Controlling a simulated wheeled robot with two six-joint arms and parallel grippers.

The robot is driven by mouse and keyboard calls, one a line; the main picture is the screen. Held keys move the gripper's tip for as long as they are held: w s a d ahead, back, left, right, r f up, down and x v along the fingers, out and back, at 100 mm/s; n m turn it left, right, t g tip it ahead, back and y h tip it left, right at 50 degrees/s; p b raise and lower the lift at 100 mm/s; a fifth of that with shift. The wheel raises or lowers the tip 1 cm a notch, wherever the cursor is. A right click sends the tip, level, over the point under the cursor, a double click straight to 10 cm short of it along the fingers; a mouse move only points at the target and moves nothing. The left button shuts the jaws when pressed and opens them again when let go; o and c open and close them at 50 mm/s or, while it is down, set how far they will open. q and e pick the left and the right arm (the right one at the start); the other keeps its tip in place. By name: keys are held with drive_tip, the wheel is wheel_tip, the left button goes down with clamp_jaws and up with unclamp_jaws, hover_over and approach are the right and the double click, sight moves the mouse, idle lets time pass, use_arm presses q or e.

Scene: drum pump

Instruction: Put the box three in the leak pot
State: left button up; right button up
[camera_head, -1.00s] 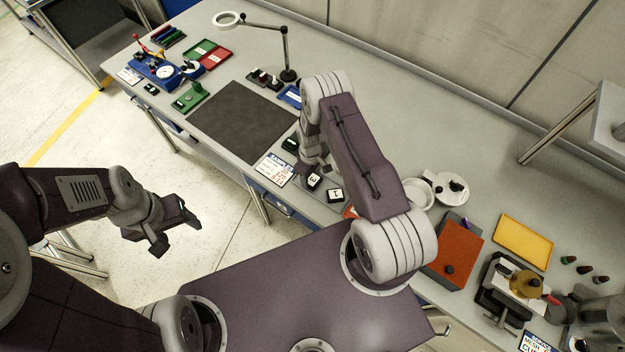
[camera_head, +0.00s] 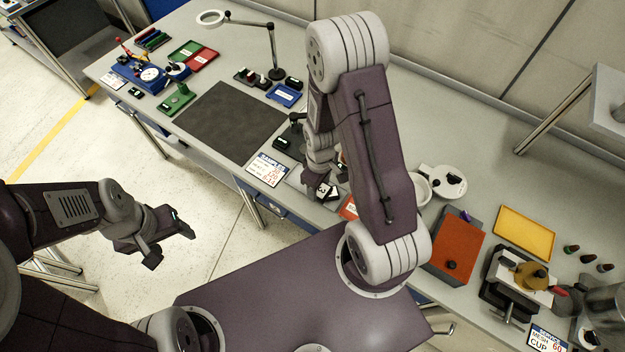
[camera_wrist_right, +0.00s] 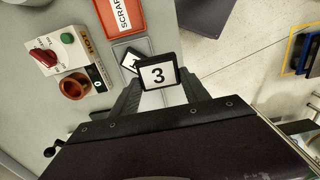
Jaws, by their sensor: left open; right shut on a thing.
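The box three (camera_wrist_right: 158,75), a small dark block with a white "3" label, is between the jaws of my right gripper (camera_wrist_right: 160,88) in the right wrist view. The gripper is shut on it. In the head view the box three (camera_head: 322,189) is tilted beside the box one, and my right forearm hides part of the gripper. My left gripper (camera_head: 172,246) is open and empty, left of the table over the floor. A round white pot (camera_head: 421,190) stands right of my right arm. I cannot tell whether it is the leak pot.
The box one (camera_wrist_right: 130,62) is on a grey tray (camera_wrist_right: 120,48) beside the red scrap tray (camera_wrist_right: 122,16). A dark mat (camera_head: 235,120) lies clear. An orange-topped block (camera_head: 454,246) stands at right.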

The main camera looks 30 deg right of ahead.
drive_tip(key=shift+s+r, duration=0.15)
drive_tip(key=shift+s, duration=0.05)
wheel_tip(320, 180, up, 3)
drive_tip(key=p, duration=0.3)
